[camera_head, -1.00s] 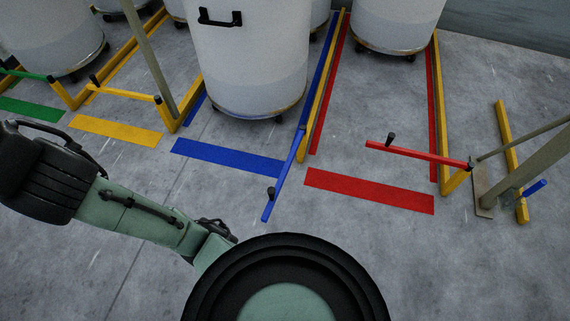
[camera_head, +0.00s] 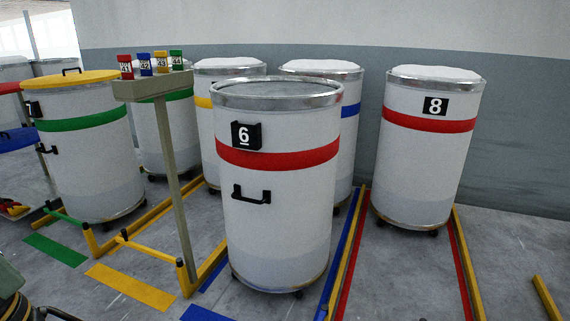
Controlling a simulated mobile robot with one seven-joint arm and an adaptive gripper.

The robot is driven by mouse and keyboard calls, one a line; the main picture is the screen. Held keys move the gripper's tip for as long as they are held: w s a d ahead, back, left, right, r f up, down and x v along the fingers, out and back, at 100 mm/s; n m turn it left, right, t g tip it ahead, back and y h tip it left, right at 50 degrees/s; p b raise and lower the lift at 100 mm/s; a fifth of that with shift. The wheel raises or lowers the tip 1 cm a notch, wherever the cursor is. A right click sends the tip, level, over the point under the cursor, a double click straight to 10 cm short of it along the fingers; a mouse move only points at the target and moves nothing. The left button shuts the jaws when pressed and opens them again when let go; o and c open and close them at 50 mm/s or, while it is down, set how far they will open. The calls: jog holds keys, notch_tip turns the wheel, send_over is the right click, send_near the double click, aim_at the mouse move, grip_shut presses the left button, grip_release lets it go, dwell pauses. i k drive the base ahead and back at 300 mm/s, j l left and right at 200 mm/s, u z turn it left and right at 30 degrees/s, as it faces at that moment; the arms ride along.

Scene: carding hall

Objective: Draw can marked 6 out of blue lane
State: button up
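The can marked 6 (camera_head: 285,220) is a tall white drum with a metal rim, a red band, a black number plate and a black handle (camera_head: 251,195) on its front. It stands upright on casters in the blue lane, at the middle of the view. My gripper is not in view; only parts of my arm show at the lower left corner.
A can marked 8 (camera_head: 432,145) stands in the red lane to the right. A post with a shelf (camera_head: 155,86) of coloured numbered blocks stands close left of can 6. A yellow-lidded can (camera_head: 85,160) is further left. Clear floor shows at lower right.

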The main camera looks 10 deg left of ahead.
aim_at(277, 156)
jog(key=i+l+u, duration=0.3)
jog(key=i+l, duration=0.15)
jog(key=l, duration=0.15)
jog(key=i+l+u, duration=0.25)
jog(key=i+l, duration=0.15)
jog(key=l, duration=0.3)
jog(key=i+l+u, duration=0.15)
jog(key=l, duration=0.2)
jog(key=i+l+u, duration=0.15)
jog(key=l, duration=0.25)
jog(key=i+l+u, duration=0.15)
jog(key=l, duration=0.25)
